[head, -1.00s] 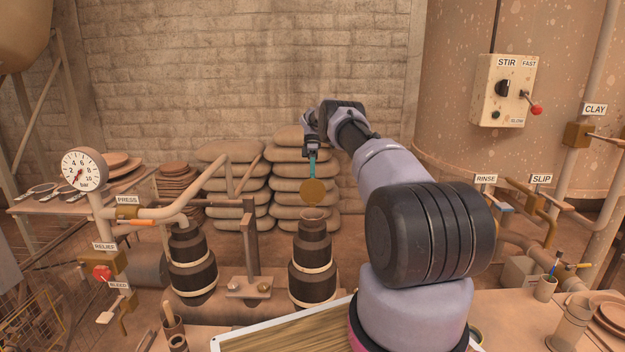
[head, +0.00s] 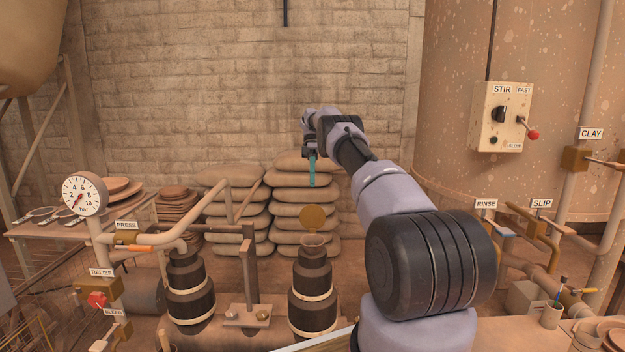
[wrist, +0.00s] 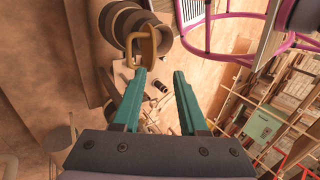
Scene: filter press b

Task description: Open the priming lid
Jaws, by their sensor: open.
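The priming lid (head: 313,217), a round brass-coloured disc, stands up on edge at the mouth of the dark stepped neck (head: 313,280), with its flat face toward the head camera. The neck's rim shows below it. My gripper (head: 312,184) hangs above the lid with its teal fingers pointing down, and a gap shows between fingertips and disc. In the wrist view my gripper (wrist: 160,82) is open with nothing between the fingers. A yellow loop handle (wrist: 141,45) shows just beyond the left fingertip, over a dark stepped round body.
A similar dark neck (head: 190,290) stands to the left, with a bolted upright post (head: 249,265) between. The pressure gauge (head: 83,193) and labelled valves are at the left. Stacked sacks (head: 303,195) stand behind. A stir control box (head: 502,116) is at the right.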

